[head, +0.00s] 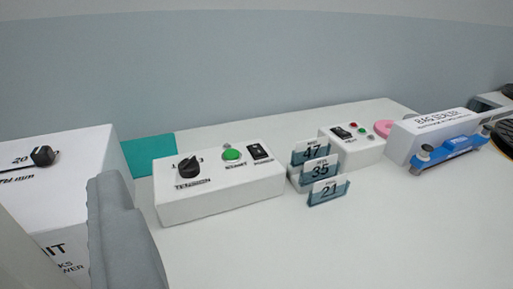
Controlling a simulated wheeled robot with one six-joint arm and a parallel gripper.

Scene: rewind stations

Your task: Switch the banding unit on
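A white box at the left edge (60,170) has a black knob (42,156) on top, by a "20" and a width label in mm. Its front text is partly covered; "IT" and part of a word like "POWER" show. I cannot tell whether it is the banding unit. A white control box (220,195) in the middle has a black tension knob (190,167), a green start button (232,154) and a black rocker switch (260,152) labelled power. The switch position is too small to tell. One grey finger of my gripper (118,230) shows at lower left, before the left box.
Number cards 47, 35 and 21 (328,192) stand right of the control box. Behind them is a smaller white box (352,150) with a switch and buttons. A blue-and-white bag sealer (436,140) stands at right. The front right table (400,235) is clear.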

